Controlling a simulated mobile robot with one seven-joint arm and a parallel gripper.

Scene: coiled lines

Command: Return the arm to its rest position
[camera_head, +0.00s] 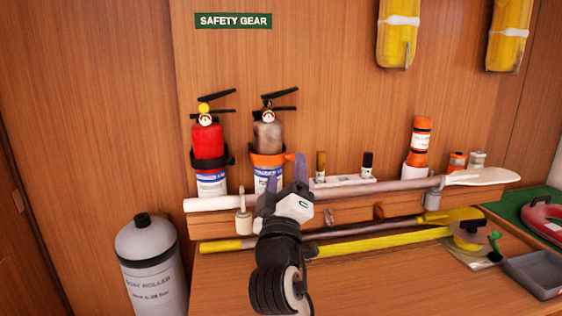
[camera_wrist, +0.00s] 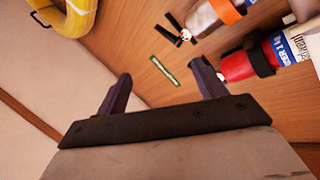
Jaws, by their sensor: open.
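My gripper (camera_head: 285,173) is raised over the wooden bench in the head view, with its two fingers apart and nothing between them. Its fingertips are in front of the lower part of a grey fire extinguisher (camera_head: 267,134) with an orange strap. I cannot tell from the head view how far apart they are in depth. In the wrist view my gripper (camera_wrist: 160,85) is open and empty, facing the wood wall. The red extinguisher (camera_wrist: 238,66) and the grey extinguisher (camera_wrist: 213,15) lie beyond its right finger there.
A red extinguisher (camera_head: 207,140) stands left of the grey one. A white-bladed paddle (camera_head: 480,176) and yellow poles (camera_head: 375,241) lie along the rack. A grey cylinder (camera_head: 152,262) stands at lower left. A grey tray (camera_head: 540,272) and red ring (camera_head: 545,218) sit at right.

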